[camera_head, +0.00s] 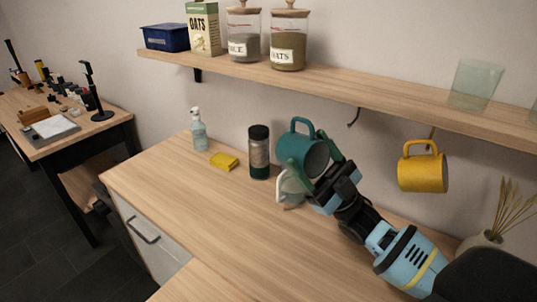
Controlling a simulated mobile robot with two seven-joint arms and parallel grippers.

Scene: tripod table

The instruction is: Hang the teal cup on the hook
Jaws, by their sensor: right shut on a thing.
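The teal cup (300,152) is held above the counter by my right gripper (325,160), whose green fingers are shut on it. The cup is tilted, with its handle upward. An empty dark hook (354,117) hangs under the shelf, up and to the right of the cup in the picture. A yellow mug (423,172) hangs by its handle from another hook further right. My left gripper is not in view.
A dark-lidded bottle (259,153) stands close left. The shelf (330,81) holds jars, an oats carton and a glass (474,86). A yellow sponge (224,161) and spray bottle (198,130) are further left.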

